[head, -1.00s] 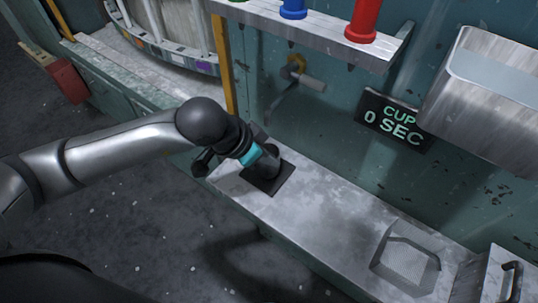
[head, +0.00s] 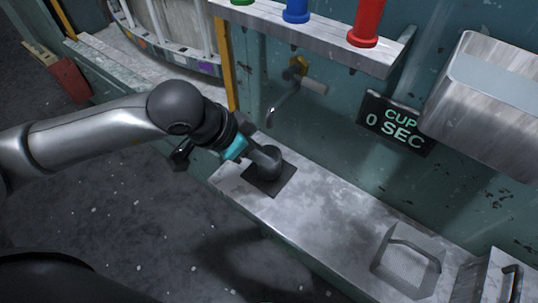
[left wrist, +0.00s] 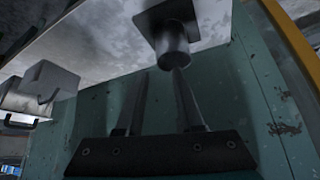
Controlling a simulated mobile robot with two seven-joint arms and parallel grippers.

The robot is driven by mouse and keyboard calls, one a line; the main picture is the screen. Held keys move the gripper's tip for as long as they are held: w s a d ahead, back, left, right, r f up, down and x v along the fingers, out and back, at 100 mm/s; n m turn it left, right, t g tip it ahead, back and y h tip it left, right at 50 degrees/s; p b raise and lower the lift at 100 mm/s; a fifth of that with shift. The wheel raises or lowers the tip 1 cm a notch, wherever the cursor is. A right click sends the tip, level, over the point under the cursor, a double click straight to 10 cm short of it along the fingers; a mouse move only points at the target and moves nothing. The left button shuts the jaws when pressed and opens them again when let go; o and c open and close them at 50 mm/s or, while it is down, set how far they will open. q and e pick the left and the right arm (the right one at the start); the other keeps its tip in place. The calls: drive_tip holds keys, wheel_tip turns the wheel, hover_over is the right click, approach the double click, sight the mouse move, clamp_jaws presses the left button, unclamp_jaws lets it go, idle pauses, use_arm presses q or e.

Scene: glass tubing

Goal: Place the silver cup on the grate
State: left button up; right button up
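The small grey metal cup (head: 266,158) appears to stand on a dark square plate (head: 268,185), probably the grate, on the metal counter below the tap. My left gripper (head: 248,150) reaches in from the left, close beside the cup, and hides part of it. In the left wrist view its two fingers (left wrist: 161,74) are spread apart with nothing held between them. The cup (left wrist: 172,47) shows just beyond the fingertips, against the square plate (left wrist: 146,22). Whether a finger touches the cup is hard to tell. My right gripper is not in view.
A tap (head: 284,105) sticks out of the teal wall above the plate. A sign (head: 397,123) reads "CUP 0 SEC". A metal shelf (head: 310,32) with coloured tubes and a metal box (head: 490,95) overhang the counter (head: 318,215).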

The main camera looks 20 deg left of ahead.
use_arm(q)
drive_tip(key=v, duration=0.7)
drive_tip(key=shift+f, duration=0.1)
drive_tip(key=shift+c, duration=0.3)
idle(0.8)
